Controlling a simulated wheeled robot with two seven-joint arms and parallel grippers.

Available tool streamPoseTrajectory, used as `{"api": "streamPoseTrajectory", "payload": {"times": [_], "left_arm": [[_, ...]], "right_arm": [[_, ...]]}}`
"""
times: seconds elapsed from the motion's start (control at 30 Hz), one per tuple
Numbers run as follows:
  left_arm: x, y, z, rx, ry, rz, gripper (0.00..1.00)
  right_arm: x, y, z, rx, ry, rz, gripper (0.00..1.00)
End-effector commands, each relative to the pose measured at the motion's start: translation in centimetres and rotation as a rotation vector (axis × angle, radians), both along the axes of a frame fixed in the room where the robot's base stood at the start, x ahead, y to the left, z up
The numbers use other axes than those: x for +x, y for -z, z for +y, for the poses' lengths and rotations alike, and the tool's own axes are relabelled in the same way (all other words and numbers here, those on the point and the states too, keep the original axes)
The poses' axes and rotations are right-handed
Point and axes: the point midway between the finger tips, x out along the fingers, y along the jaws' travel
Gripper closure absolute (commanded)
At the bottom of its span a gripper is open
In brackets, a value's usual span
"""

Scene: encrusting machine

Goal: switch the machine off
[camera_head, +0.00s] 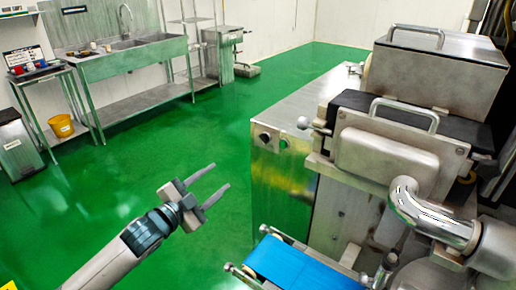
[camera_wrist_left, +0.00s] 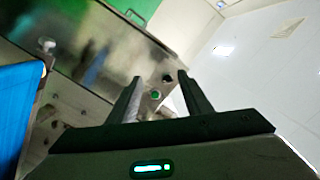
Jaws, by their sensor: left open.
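The machine (camera_head: 285,175) is a large steel body on the right of the head view. Its near panel carries a dark round control (camera_head: 265,138) and a second small control (camera_head: 283,143) beside it. In the left wrist view the steel panel (camera_wrist_left: 75,45) shows a dark knob (camera_wrist_left: 167,78) and a green button (camera_wrist_left: 155,95), both seen between the fingers. My left gripper (camera_head: 220,177) is open and empty, in the air left of the panel and apart from it. Its fingers (camera_wrist_left: 160,77) also show in the wrist view. My right gripper is out of view.
A blue conveyor belt (camera_head: 295,266) juts out at the machine's lower front. A curved steel pipe (camera_head: 430,218) is at the right. The green floor (camera_head: 200,130) between is clear.

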Motion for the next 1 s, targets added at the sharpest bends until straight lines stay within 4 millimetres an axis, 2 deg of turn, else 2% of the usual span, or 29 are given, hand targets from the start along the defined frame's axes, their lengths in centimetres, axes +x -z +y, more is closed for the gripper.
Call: {"api": "streamPoseTrajectory", "payload": {"times": [0.03, 0.1, 0.2, 0.67, 0.87, 1.0], "left_arm": [[-0.8, -1.7, -0.7, 0.009, 0.026, -0.034, 0.55], [-1.7, -3.3, -1.3, 0.018, 0.051, -0.061, 0.55], [-2.3, -4.5, -1.8, 0.024, 0.069, -0.083, 0.55], [-2.3, -4.8, -2.0, 0.024, 0.072, -0.087, 0.55], [-1.2, -4.9, -2.8, 0.024, 0.071, -0.086, 0.55], [0.2, -4.9, -3.8, 0.024, 0.071, -0.086, 0.55]], "right_arm": [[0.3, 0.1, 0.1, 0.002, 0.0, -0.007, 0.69], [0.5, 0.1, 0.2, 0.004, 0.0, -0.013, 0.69], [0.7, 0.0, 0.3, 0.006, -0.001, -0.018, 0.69], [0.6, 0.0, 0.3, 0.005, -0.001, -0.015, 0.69], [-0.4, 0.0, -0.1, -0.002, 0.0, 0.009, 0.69], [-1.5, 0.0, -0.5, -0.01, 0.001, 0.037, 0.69]]}}
